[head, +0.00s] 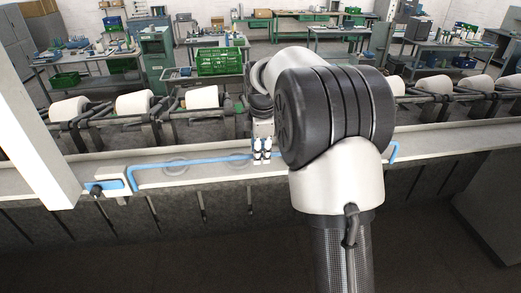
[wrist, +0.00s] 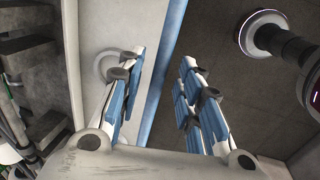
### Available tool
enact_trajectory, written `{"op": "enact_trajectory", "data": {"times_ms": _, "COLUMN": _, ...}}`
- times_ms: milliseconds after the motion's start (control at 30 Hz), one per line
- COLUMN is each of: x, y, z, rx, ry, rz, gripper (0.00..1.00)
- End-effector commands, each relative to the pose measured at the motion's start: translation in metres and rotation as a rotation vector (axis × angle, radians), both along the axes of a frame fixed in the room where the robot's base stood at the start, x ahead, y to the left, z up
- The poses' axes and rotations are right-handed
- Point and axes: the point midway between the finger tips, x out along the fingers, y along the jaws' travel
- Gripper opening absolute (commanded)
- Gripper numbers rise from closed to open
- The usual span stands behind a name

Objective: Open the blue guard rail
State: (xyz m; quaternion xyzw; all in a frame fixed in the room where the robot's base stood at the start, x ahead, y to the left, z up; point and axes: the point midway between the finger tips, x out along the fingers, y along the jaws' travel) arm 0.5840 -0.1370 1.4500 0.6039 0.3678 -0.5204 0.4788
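The blue guard rail (head: 205,160) is a thin blue bar along the front ledge of the machine. Its left end bends down at the ledge, and its right end (head: 394,151) shows past my arm; the middle is hidden behind my arm. My gripper (head: 262,158) is over the rail, left of my big arm joint. In the wrist view my gripper (wrist: 163,62) is open, its blue-padded fingers apart. The rail (wrist: 170,45) runs lengthwise through the gap between them, with no clear contact on either finger. How deep the rail sits between the fingers I cannot tell.
A white post (head: 35,140) stands at the left beside a blue-and-white bracket (head: 109,186). White yarn cones (head: 202,97) sit in a row behind the ledge (head: 80,177). Green crates and workbenches stand farther back. The dark floor in front looks clear.

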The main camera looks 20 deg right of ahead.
Motion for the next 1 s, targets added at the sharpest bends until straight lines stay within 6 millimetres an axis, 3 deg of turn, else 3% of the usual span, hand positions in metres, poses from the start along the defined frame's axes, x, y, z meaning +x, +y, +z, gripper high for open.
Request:
{"op": "enact_trajectory", "data": {"times_ms": 167, "x": -0.0001, "y": 0.0000, "z": 0.0000, "rx": 0.000, "ry": 0.000, "rz": 0.000, "gripper": 0.32}}
{"op": "enact_trajectory", "data": {"times_ms": 633, "x": 0.0000, "y": 0.0001, "z": 0.0004, "rx": 0.000, "ry": 0.000, "rz": 0.000, "gripper": 0.00}}
{"op": "enact_trajectory", "data": {"times_ms": 1000, "x": 0.0000, "y": 0.0001, "z": 0.0005, "rx": 0.000, "ry": 0.000, "rz": 0.000, "gripper": 0.00}}
